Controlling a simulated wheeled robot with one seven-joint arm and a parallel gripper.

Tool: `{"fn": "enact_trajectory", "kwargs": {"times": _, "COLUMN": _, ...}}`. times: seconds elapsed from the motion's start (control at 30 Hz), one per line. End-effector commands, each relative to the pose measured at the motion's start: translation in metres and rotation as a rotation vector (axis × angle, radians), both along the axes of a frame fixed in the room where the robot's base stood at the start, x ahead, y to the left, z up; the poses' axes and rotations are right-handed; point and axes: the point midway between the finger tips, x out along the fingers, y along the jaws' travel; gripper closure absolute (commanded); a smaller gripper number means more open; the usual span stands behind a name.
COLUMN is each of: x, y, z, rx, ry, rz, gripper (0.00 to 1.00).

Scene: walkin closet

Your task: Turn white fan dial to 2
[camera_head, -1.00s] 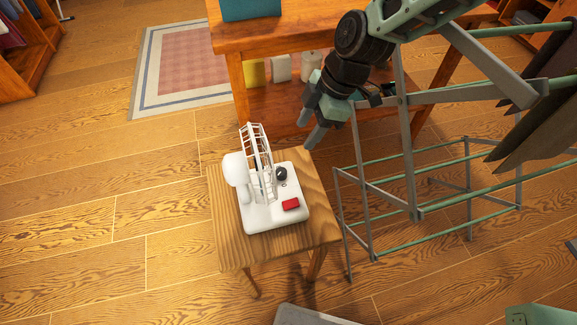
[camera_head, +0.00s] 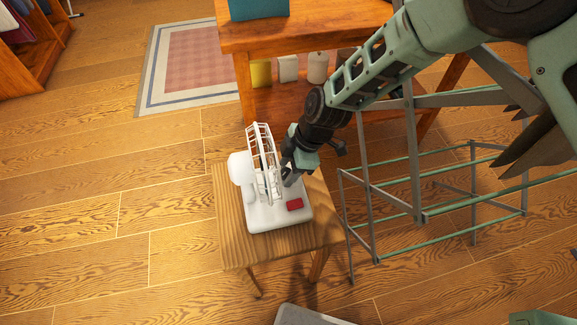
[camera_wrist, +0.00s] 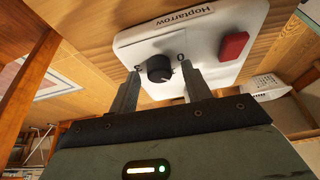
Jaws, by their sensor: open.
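The white fan (camera_head: 262,180) stands on a small wooden stool (camera_head: 235,240) in the head view. Its base carries a black dial and a red switch (camera_head: 295,204). In the wrist view the black dial (camera_wrist: 160,68) sits on the white base (camera_wrist: 200,45), with a printed mark on each side, one looking like 0. My gripper (camera_wrist: 163,90) is open, pointing at the base, with one finger on either side of the dial and a gap between fingers and dial. Whether the fingertips touch the base I cannot tell. In the head view my gripper (camera_head: 288,172) hides the dial.
A drying rack (camera_head: 410,170) stands close to the right of the stool, beneath my arm. A wooden table (camera_head: 300,35) with a lower shelf holding several containers stands behind.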

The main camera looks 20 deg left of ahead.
Motion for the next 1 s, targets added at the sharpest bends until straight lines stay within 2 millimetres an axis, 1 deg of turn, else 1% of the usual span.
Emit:
{"fn": "enact_trajectory", "kwargs": {"times": 0.17, "x": 0.0003, "y": -0.0001, "z": 0.0002, "rx": 0.000, "ry": 0.000, "rz": 0.000, "gripper": 0.52}}
{"fn": "enact_trajectory", "kwargs": {"times": 0.2, "x": 0.0003, "y": -0.0001, "z": 0.0002, "rx": 0.000, "ry": 0.000, "rz": 0.000, "gripper": 0.63}}
{"fn": "enact_trajectory", "kwargs": {"times": 0.27, "x": 0.0002, "y": -0.0002, "z": 0.0003, "rx": 0.000, "ry": 0.000, "rz": 0.000, "gripper": 0.79}}
{"fn": "enact_trajectory", "kwargs": {"times": 0.3, "x": 0.0003, "y": -0.0001, "z": 0.0003, "rx": 0.000, "ry": 0.000, "rz": 0.000, "gripper": 0.91}}
{"fn": "enact_trajectory", "kwargs": {"times": 0.33, "x": 0.0003, "y": -0.0001, "z": 0.0003, "rx": 0.000, "ry": 0.000, "rz": 0.000, "gripper": 0.96}}
{"fn": "enact_trajectory", "kwargs": {"times": 0.47, "x": 0.0003, "y": -0.0003, "z": 0.0004, "rx": 0.000, "ry": -0.001, "rz": -0.004, "gripper": 0.96}}
{"fn": "enact_trajectory", "kwargs": {"times": 0.57, "x": -0.0001, "y": -0.0006, "z": 0.0000, "rx": -0.001, "ry": -0.001, "rz": -0.043, "gripper": 0.96}}
{"fn": "enact_trajectory", "kwargs": {"times": 0.8, "x": -0.0021, "y": -0.0011, "z": 0.0000, "rx": -0.002, "ry": -0.001, "rz": -0.273, "gripper": 0.96}}
{"fn": "enact_trajectory", "kwargs": {"times": 1.0, "x": -0.0018, "y": -0.0013, "z": 0.0005, "rx": -0.001, "ry": -0.003, "rz": -0.400, "gripper": 0.96}}
